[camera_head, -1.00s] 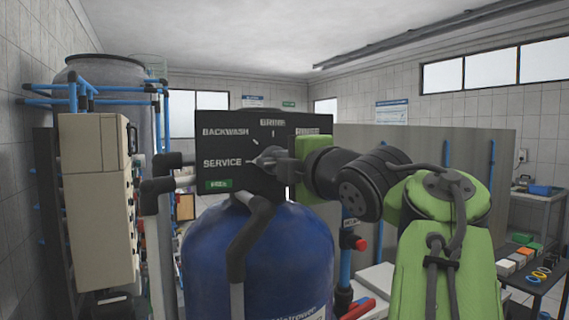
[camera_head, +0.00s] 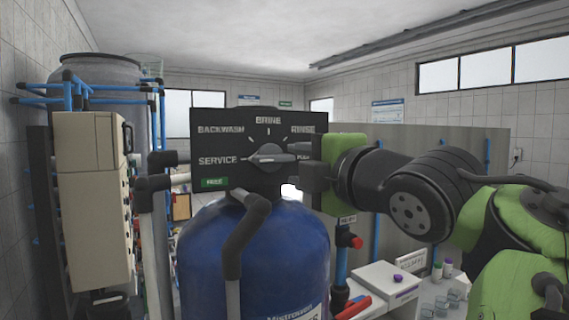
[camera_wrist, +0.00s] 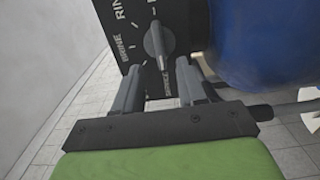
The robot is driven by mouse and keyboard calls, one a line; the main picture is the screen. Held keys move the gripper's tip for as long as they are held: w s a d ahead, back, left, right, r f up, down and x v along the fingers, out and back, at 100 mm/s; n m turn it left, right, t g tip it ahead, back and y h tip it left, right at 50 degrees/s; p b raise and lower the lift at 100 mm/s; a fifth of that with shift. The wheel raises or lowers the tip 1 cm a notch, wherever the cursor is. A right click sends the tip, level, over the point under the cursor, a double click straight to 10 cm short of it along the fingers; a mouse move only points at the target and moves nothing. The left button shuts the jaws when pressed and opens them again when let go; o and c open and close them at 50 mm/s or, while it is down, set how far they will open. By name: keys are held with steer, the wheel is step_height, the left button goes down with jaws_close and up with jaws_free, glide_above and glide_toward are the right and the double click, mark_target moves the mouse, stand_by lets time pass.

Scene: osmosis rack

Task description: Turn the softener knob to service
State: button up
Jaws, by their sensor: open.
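The softener's black control panel (camera_head: 225,146) sits on top of the blue tank and carries the labels BACKWASH, BRINE, RINSE and SERVICE. The grey knob (camera_head: 268,156) is at its middle. The knob lies nearly level, its narrow tip toward the SERVICE mark at the left. In the wrist view the knob (camera_wrist: 154,40) is in front of the fingers, pointing down toward the SERVICE label. My gripper (camera_wrist: 160,80) is open and empty, its two grey fingers spread below the knob and apart from it. In the head view its green and black body stands at the panel's right side.
The blue tank (camera_head: 245,255) stands below the panel, with grey pipes (camera_head: 240,245) in front. A beige box (camera_head: 95,200) and blue pipe frame are at the left. A red-capped valve (camera_head: 356,242) and a bench with a white device (camera_head: 390,283) are at the right.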

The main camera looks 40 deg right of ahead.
steer(key=v, duration=0.8)
steer(key=shift+s, duration=0.25)
steer(key=shift+a, duration=0.1)
